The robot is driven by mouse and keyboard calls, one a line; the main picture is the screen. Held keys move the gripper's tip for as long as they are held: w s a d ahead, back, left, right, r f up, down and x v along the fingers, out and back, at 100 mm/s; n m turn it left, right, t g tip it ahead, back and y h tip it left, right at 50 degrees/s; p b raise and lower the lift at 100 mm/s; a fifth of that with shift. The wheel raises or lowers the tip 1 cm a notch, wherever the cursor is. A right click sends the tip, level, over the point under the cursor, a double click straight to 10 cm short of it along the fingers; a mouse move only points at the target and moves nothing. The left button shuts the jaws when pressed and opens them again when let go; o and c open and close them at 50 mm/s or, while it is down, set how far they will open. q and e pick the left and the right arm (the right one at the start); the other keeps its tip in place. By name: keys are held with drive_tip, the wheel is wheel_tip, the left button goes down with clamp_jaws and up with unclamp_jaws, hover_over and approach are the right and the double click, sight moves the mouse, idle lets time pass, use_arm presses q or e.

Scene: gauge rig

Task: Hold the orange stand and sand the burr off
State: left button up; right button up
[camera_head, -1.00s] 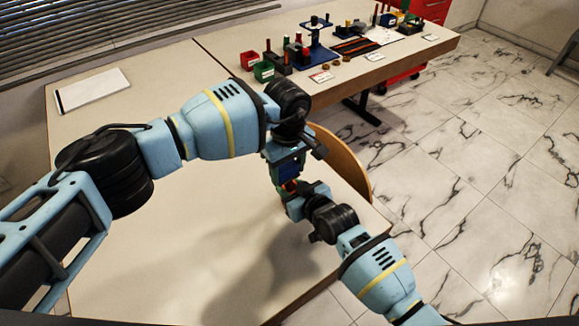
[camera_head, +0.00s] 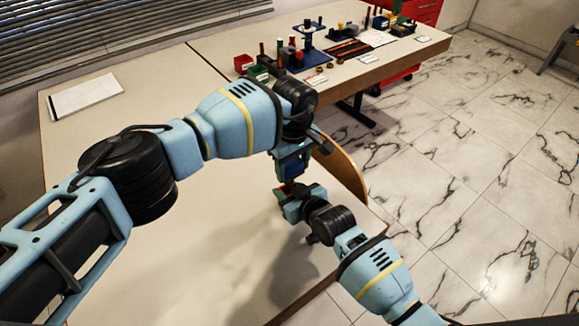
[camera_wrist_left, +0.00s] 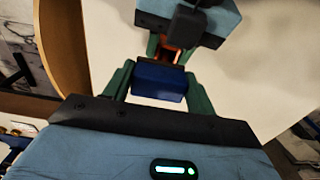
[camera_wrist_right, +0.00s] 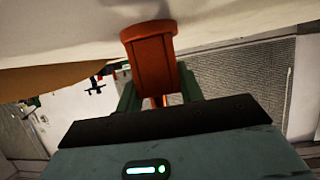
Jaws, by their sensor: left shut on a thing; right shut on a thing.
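My left gripper (camera_head: 292,168) is shut on a dark blue block (camera_wrist_left: 159,80). The block sits between its green fingers and also shows in the head view (camera_head: 295,165). My right gripper (camera_head: 287,196) is shut on the orange stand (camera_wrist_right: 152,60), whose broad end faces the right wrist camera. Only a small part of the stand (camera_head: 286,188) shows in the head view, just below the blue block. In the left wrist view, orange (camera_wrist_left: 170,56) shows just beyond the block. I cannot tell whether block and stand touch. I cannot make out the burr.
The pale table (camera_head: 150,240) under my arms is mostly clear. A white pad (camera_head: 86,96) lies at its back left. A second table holds a red bin (camera_head: 243,64), a green bin (camera_head: 258,73) and several tools.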

use_arm(q)
drive_tip(key=shift+s+f, duration=0.15)
drive_tip(key=shift+f, duration=0.15)
drive_tip(key=shift+s+a, duration=0.45)
drive_tip(key=shift+a, duration=0.25)
drive_tip(key=shift+s+a, duration=0.45)
drive_tip(key=shift+a, duration=0.2)
drive_tip(key=shift+w+d, duration=0.45)
drive_tip(key=shift+d, duration=0.2)
drive_tip(key=shift+d, duration=0.1)
drive_tip(key=shift+w+d+r, duration=0.35)
drive_tip(key=shift+w+r, duration=0.1)
drive_tip(key=shift+r, duration=0.3)
drive_tip(key=shift+w+d+r, duration=0.2)
drive_tip(key=shift+d+r, duration=0.1)
drive_tip(key=shift+r, duration=0.35)
drive_tip(key=shift+w+d+r, duration=0.2)
drive_tip(key=shift+d+r, duration=0.1)
drive_tip(key=shift+r, duration=0.35)
drive_tip(key=shift+w+d+r, duration=0.2)
drive_tip(key=shift+d+r, duration=0.1)
drive_tip(key=shift+r, duration=0.35)
